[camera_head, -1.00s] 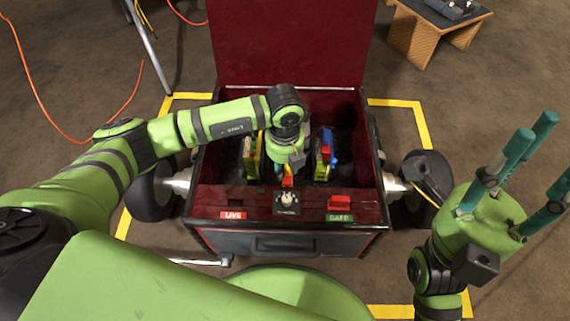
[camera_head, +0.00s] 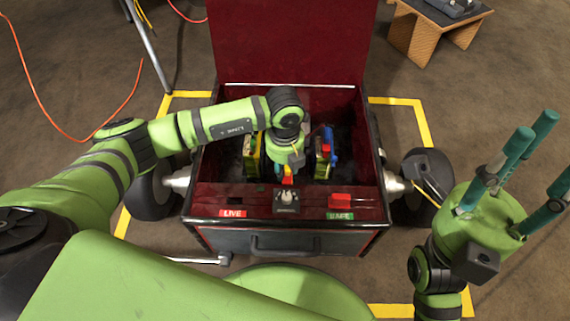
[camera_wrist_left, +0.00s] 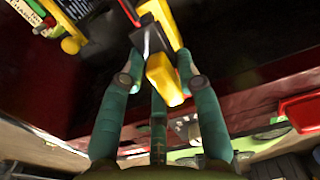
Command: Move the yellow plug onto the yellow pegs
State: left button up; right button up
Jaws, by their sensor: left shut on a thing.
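My left gripper (camera_head: 287,176) reaches down into the open dark red box from above. In the left wrist view my left gripper (camera_wrist_left: 160,75) has its teal fingers shut around a yellow plug (camera_wrist_left: 164,80) with a dark part beside it. In the head view the arm mostly hides the plug, and only a small yellow and red bit shows below the wrist. The yellow pegs cannot be told apart clearly; a yellow rounded piece (camera_wrist_left: 70,46) shows beside a labelled panel in the wrist view. My right gripper (camera_head: 532,160) is open and empty, outside the box on the right.
Yellow-edged blocks stand inside the box (camera_head: 212,150) on the left (camera_head: 251,155) and right (camera_head: 322,160), close to my left wrist. A red switch (camera_head: 340,201) and a dial (camera_head: 286,199) sit on the front ledge. The raised lid (camera_head: 290,45) stands behind.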

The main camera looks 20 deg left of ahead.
pick_arm(q)
jog(key=shift+f+b, duration=0.65)
jog(key=shift+f, duration=0.4)
jog(key=o, duration=1.2)
jog(key=shift+r, duration=0.1)
notch_tip(320, 180, up, 12)
